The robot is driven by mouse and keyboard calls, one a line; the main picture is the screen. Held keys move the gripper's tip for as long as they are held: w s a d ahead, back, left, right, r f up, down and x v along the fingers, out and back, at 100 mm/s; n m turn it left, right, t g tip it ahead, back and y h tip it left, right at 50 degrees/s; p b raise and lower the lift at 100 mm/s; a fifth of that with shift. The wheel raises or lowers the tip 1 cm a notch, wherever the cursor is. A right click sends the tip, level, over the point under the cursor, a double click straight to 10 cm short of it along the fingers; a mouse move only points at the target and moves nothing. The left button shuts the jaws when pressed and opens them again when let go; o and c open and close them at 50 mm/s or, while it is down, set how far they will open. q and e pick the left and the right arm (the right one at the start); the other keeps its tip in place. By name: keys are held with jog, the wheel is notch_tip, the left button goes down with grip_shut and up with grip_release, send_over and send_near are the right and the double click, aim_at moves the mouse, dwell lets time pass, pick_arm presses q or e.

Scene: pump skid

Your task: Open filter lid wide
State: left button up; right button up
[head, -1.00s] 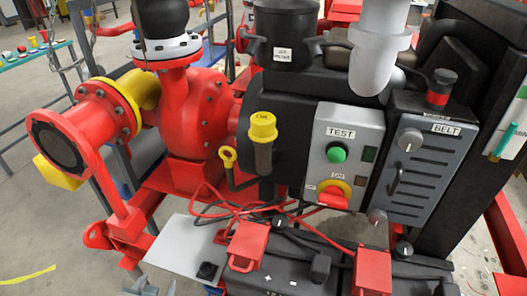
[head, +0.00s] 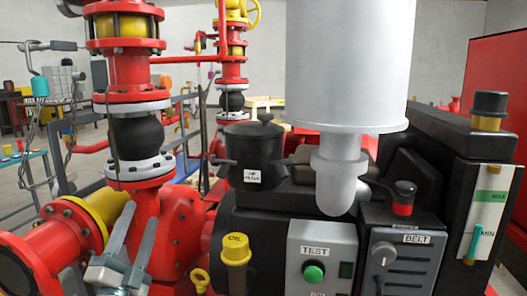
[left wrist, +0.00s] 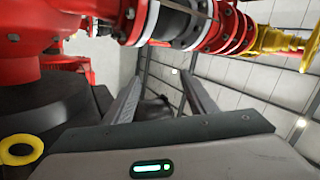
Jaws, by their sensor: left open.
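The black filter canister (head: 252,178) stands on the engine in the middle of the head view, with a small white label on its front. My left gripper (head: 143,209) is at the lower left in the head view, in front of the red pump and left of the canister. Its two fingers point up, apart and empty, and do not touch the canister. The fingers also show in the left wrist view (left wrist: 160,76). My right gripper is not in view.
A large white cylinder on a bent pipe (head: 345,75) rises just right of the canister. The yellow oil cap (head: 236,249) and grey TEST panel (head: 320,252) are in front. The red pipe column with a black joint (head: 136,140) stands left, near my gripper.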

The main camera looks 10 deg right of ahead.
pick_arm(q)
jog(key=d+r+m+g+h, duration=0.3)
jog(key=r+m, duration=0.4)
jog(key=m, duration=0.3)
jog(key=w+d+r+m+g+h, duration=0.1)
jog(key=d+r+m+g+h, duration=0.2)
jog(key=d+r+m+g, duration=0.3)
jog(key=w+d+r+m+g+h, duration=0.1)
jog(key=d+r+m+g+h, duration=0.3)
jog(key=m, duration=1.2)
notch_tip(320, 180, up, 4)
jog(key=d+g, duration=0.1)
jog(key=g, duration=0.3)
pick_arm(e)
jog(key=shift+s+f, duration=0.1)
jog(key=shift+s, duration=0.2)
pick_arm(q)
jog(key=shift+d+f, duration=0.1)
jog(key=shift+d, duration=0.05)
